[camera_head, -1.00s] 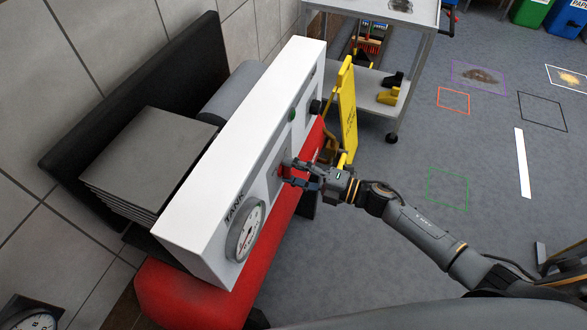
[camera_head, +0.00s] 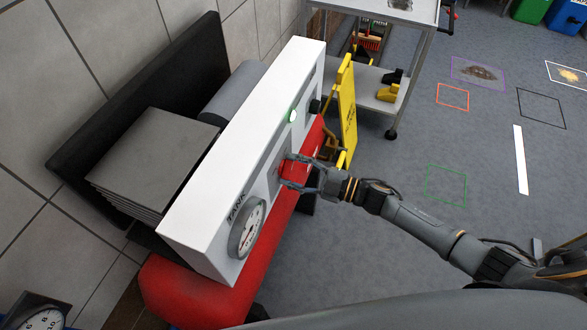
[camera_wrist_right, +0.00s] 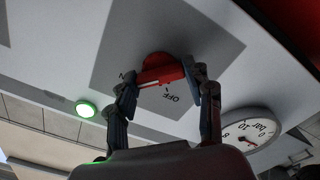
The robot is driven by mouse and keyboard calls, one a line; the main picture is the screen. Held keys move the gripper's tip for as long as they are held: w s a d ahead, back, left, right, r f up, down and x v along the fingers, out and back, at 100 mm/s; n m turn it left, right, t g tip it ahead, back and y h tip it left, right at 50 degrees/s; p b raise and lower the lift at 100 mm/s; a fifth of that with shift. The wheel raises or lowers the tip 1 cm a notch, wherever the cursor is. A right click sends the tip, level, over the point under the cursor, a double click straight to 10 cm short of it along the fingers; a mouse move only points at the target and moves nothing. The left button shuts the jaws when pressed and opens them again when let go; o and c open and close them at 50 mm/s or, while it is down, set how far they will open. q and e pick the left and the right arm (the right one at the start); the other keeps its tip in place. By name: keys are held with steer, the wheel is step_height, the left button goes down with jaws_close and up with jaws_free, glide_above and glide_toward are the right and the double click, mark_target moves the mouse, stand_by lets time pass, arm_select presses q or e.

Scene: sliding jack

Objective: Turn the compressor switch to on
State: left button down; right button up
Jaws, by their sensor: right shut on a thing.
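The compressor switch is a red knob (camera_wrist_right: 160,68) on a grey plate (camera_wrist_right: 205,40) of the white panel; it also shows in the head view (camera_head: 287,168). My right gripper (camera_wrist_right: 162,80) is shut on the knob, with a finger on each side of its raised handle. The handle's white line slants towards a label at left that is partly hidden by a finger, with an N visible. The OFF label (camera_wrist_right: 176,95) lies off the line, near the right finger. A green lamp (camera_head: 293,116) on the panel glows brightly. My left gripper is not in view.
The TANK gauge (camera_head: 247,229) sits on the panel near the switch. A red tank (camera_head: 214,293) lies below the panel. A yellow floor sign (camera_head: 346,110) and a cart (camera_head: 370,97) stand beyond my right gripper. The floor at right is mostly open.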

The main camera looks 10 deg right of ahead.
stand_by(0.5)
steer(key=o, duration=1.2)
steer(key=v, duration=1.2)
steer(key=shift+f+m, duration=0.15)
steer(key=shift+m, duration=0.15)
